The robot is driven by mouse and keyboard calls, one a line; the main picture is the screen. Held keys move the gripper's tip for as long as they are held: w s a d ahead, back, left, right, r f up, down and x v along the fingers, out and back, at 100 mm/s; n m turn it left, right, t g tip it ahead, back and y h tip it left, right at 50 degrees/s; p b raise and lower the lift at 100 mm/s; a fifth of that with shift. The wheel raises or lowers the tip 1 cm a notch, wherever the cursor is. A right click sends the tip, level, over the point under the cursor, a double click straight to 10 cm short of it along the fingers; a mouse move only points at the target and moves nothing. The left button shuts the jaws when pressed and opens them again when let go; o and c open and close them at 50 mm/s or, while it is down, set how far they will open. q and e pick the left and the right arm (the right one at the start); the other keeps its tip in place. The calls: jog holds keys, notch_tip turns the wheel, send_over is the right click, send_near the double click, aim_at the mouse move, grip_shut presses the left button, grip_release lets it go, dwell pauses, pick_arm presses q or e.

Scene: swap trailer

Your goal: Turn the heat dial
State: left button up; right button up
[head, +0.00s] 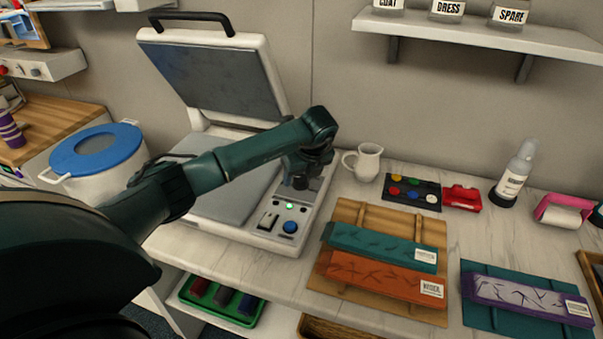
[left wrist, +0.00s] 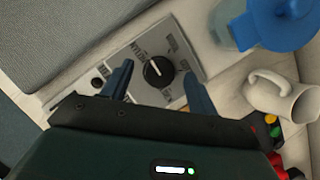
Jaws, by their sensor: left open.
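The heat press (head: 222,140) stands open on the counter, its lid tilted up. In the left wrist view a black round dial (left wrist: 158,71) with a white pointer sits on a grey labelled panel (left wrist: 145,45). My left gripper (left wrist: 160,85) is open, one finger on each side of the dial, apart from it as seen here. In the head view the left gripper (head: 299,182) is over the panel's back part and hides the dial. My right gripper is not in view.
A white jug (head: 363,162) stands just right of the panel. A blue-topped clear container (left wrist: 262,28) is close by in the left wrist view. A blue-lidded pot (head: 97,150) is left.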

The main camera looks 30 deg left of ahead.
pick_arm(q)
jog(key=shift+a+f, duration=0.1)
jog(key=shift+f, duration=0.2)
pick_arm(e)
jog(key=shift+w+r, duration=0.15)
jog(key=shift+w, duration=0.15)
pick_arm(q)
jog(key=shift+c, duration=0.6)
jog(key=c, duration=0.9)
jog(key=shift+o, duration=0.2)
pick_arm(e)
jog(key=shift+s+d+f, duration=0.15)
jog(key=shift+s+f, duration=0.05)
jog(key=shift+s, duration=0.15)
